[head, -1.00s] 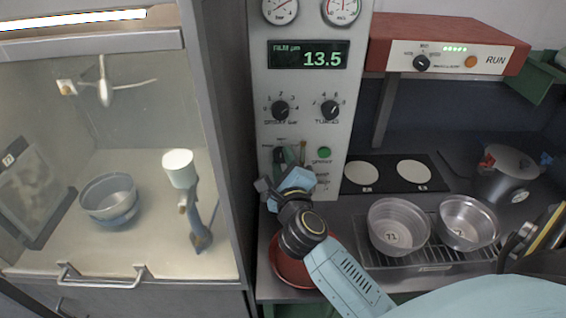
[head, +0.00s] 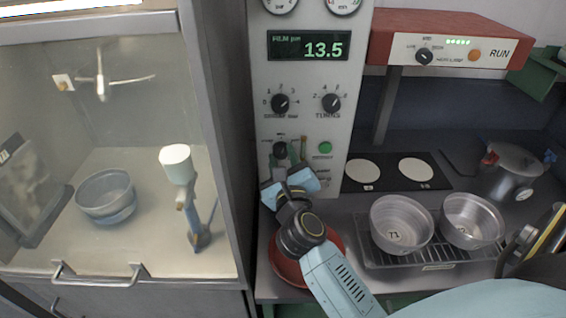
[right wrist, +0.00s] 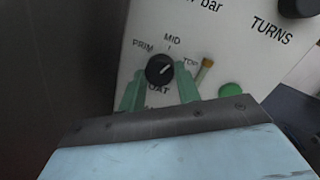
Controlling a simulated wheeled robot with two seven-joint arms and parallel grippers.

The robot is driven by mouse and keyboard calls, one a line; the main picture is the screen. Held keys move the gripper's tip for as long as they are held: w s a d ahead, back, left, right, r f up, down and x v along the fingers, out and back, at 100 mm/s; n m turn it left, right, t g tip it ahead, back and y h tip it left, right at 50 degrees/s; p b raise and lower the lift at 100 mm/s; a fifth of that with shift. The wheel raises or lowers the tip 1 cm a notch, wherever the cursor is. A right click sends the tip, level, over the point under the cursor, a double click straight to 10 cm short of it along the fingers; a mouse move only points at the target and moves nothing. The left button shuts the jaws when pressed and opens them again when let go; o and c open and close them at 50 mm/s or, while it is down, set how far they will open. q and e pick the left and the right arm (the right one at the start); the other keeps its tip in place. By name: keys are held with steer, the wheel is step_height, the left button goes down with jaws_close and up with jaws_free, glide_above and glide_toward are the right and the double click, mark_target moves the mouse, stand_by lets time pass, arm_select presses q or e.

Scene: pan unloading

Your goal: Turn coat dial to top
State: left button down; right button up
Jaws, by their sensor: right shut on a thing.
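The coat dial (right wrist: 160,69) is a round black knob with a pale pointer mark, on the white panel. PRIM, MID and TOP are printed around it. Its pointer slants up and right, towards the TOP side. In the head view the dial (head: 279,149) shows just above my right gripper (head: 291,164). In the right wrist view the green fingers of my right gripper (right wrist: 160,84) are on both sides of the dial, shut on it. My left gripper is not in view.
A green button (head: 325,147) and an amber-tipped lever (right wrist: 204,70) are close right of the dial. The TURNS knob (head: 331,102) is above. A red pan (head: 288,268) lies under my right arm. Two metal pans (head: 401,224) stand on a rack at right.

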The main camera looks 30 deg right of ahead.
steer(key=m+b, duration=0.1)
steer(key=m, duration=0.2)
steer(key=m+b, duration=0.1)
steer(key=shift+f+m+h+b, duration=0.25)
steer(key=shift+m+h+b, duration=0.05)
steer(key=shift+m+h, duration=0.1)
steer(key=shift+a+r+m+h+b, duration=0.1)
steer(key=shift+m+h+b, duration=0.2)
steer(key=shift+m+b, duration=0.7)
steer(key=shift+m, duration=0.5)
steer(key=o, duration=1)
steer(key=shift+c, duration=0.2)
